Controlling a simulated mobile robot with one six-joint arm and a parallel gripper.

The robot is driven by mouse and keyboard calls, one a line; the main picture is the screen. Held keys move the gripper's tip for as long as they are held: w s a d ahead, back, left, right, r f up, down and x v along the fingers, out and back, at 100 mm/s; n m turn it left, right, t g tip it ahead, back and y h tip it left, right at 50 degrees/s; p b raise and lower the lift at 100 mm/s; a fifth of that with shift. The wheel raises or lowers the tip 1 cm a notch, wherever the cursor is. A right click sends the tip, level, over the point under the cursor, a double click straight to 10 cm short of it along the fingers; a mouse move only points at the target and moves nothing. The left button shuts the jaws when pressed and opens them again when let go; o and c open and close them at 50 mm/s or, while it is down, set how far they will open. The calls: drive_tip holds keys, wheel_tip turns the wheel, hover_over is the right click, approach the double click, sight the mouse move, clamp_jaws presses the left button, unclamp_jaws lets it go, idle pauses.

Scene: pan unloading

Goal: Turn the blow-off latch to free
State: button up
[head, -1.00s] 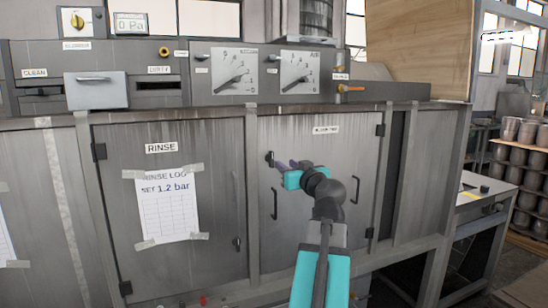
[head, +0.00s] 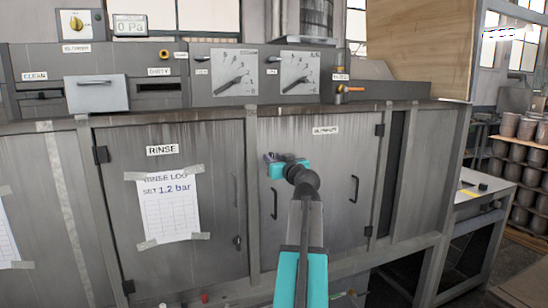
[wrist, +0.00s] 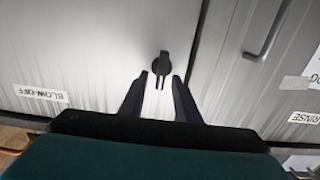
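The blow-off latch (wrist: 163,62) is a small dark knob with a short lever on the grey blow-off door (head: 330,190), near the door's left edge in the head view. In the wrist view its lever points down the picture, towards my gripper. My gripper (wrist: 160,76) is open, with one dark finger on each side of the lever. I see light gaps between the lever and both fingers. In the head view my gripper (head: 270,157) is at the upper left of the door and covers most of the latch. The BLOW-OFF label (head: 326,130) is to its upper right.
A vertical door handle (head: 275,203) is just below my gripper. The rinse door (head: 120,220) is on the left, with a taped paper log (head: 168,208) and its own dark latch (head: 237,243). Above is a control panel with two gauges (head: 308,73) and a small orange-handled valve (head: 350,89).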

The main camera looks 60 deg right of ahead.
drive_tip(key=shift+w+d, duration=0.2)
clamp_jaws()
drive_tip(key=shift+m+b, duration=0.3)
drive_tip(key=shift+m, duration=0.2)
drive_tip(key=m, duration=0.5)
drive_tip(key=f+m, duration=0.1)
drive_tip(key=m, duration=0.5)
drive_tip(key=s+d+m, duration=0.1)
drive_tip(key=m, duration=0.5)
drive_tip(key=shift+d+f, duration=0.1)
drive_tip(key=shift+f, duration=0.1)
idle(0.4)
